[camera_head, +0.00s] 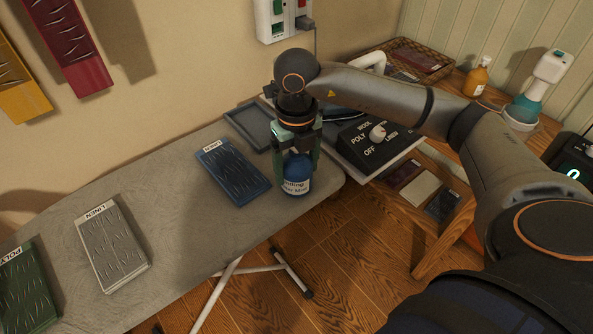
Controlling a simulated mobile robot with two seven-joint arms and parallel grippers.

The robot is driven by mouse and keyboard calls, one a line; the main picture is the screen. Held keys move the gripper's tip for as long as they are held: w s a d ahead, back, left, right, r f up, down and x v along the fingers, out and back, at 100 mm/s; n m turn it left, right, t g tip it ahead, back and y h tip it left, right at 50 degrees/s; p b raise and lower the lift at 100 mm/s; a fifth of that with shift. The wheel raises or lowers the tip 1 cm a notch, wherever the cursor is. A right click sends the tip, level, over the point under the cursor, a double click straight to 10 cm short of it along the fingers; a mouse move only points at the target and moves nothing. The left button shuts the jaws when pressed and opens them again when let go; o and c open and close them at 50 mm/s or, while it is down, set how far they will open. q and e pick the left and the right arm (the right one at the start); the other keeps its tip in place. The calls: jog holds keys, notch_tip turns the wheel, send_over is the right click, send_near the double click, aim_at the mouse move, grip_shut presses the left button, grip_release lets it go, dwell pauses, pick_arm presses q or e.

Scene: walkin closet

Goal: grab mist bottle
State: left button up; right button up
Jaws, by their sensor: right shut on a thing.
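The mist bottle (296,179) is blue with a white label band. It stands upright at or just above the right end of the ironing board (180,235); I cannot tell whether its base touches the cloth. My right gripper (297,150) comes down from above and is shut on the bottle's upper part. The fingers and wrist hide the bottle's top. My left gripper does not show.
A blue fabric card (232,171) lies just left of the bottle, with an empty grey tray (250,124) behind. A grey card (111,246) lies farther left.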

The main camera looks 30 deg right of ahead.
grip_shut()
jog(key=shift+r, duration=0.1)
